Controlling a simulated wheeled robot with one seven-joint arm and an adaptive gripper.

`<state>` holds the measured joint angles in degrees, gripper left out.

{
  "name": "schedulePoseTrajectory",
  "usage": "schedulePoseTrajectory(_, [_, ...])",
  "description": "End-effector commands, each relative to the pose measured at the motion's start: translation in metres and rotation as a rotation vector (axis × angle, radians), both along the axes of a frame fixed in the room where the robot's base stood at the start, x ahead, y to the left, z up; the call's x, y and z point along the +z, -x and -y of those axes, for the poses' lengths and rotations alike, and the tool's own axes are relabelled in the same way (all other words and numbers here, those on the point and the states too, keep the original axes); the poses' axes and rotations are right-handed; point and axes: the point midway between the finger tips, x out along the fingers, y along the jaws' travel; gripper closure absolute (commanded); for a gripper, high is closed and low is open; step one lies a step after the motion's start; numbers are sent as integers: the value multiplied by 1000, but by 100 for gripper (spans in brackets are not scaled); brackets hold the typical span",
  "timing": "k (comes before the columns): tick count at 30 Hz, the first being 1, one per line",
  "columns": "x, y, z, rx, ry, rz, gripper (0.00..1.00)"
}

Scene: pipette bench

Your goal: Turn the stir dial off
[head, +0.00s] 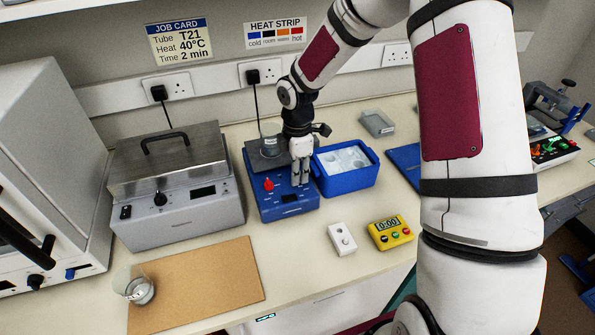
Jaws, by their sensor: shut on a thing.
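The blue stirrer (285,207) stands on the bench at the centre of the head view. A red dial (269,184) shows on the left of its sloped front, with a small dark display below. My gripper (300,181) points down at the right side of that front. It is shut on what appears to be the stir dial, which the fingers hide. I cannot tell the dial's setting. A glass beaker (268,144) stands on the dark top plate of the stirrer, just left of my wrist.
A grey lidded bath (170,214) stands to the left. A blue ice box (348,181) is close on the right. A white switch box (342,238) and yellow timer (391,232) lie in front. A glass (140,289) stands on a brown board (214,275).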

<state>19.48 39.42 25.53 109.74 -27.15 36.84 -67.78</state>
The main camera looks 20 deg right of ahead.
Motion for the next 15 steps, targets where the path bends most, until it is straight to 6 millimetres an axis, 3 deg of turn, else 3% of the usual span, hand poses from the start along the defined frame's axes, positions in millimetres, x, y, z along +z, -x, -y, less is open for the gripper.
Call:
schedulePoseTrajectory(8, [1,-1,-1,2,0,4,100])
schedulePoseTrajectory(9, [1,-1,-1,2,0,4,75])
schedulePoseTrajectory(11, [1,-1,0,1,0,3,62])
schedulePoseTrajectory(15, [1,-1,0,1,0,2,59])
